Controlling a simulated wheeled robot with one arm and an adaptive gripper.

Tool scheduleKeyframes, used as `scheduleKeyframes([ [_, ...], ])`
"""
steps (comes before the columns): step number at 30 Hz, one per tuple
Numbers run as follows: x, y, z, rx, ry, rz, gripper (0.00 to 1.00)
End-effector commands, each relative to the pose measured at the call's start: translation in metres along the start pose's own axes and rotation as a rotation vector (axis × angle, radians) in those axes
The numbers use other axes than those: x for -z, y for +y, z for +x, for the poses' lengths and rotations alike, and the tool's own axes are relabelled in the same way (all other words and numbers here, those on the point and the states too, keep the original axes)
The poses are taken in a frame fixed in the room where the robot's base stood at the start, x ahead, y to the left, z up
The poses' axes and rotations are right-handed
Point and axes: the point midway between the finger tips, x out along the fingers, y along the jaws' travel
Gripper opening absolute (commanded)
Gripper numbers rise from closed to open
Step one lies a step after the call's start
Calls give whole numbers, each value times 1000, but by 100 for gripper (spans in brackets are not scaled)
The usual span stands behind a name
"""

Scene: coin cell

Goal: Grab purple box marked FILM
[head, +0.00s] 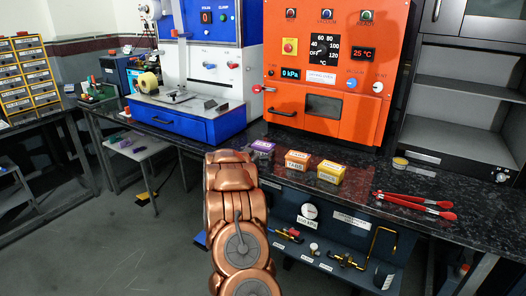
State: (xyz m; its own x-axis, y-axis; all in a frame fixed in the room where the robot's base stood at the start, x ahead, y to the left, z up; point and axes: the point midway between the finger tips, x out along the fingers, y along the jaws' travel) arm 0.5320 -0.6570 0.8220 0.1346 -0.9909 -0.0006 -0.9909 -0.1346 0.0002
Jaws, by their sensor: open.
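The purple box (263,147) with a pale label is small and sits on the dark speckled counter, in front of the orange machine and left of an orange box. The print on its label is too small to read. My copper-coloured arm rises from the bottom of the head view and ends just left of and in front of the purple box. It may cover part of the box's left side. My gripper and its fingertips do not show; the arm links hide them or they are out of view.
An orange box (297,160) and a yellow box (331,172) stand in a row to the right of the purple one. Red-handled tongs (415,204) lie further right. The orange machine (330,70) and a blue-and-white press (208,70) stand behind.

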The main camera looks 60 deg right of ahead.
Motion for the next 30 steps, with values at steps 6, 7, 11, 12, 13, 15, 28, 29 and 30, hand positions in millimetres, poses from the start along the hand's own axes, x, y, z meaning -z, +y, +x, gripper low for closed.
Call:
scheduleKeyframes([
  [6,-1,0,17,-1,1,-1,100],
  [7,-1,0,18,-1,1,-1,100],
  [11,-1,0,18,0,0,-1,100],
  [12,-1,0,18,0,0,-1,100],
  [13,-1,0,18,0,0,-1,100],
  [15,-1,0,18,0,0,-1,93],
  [28,0,0,17,0,1,0,53],
  [29,0,0,17,0,1,0,53],
  [30,0,0,17,0,1,0,53],
])
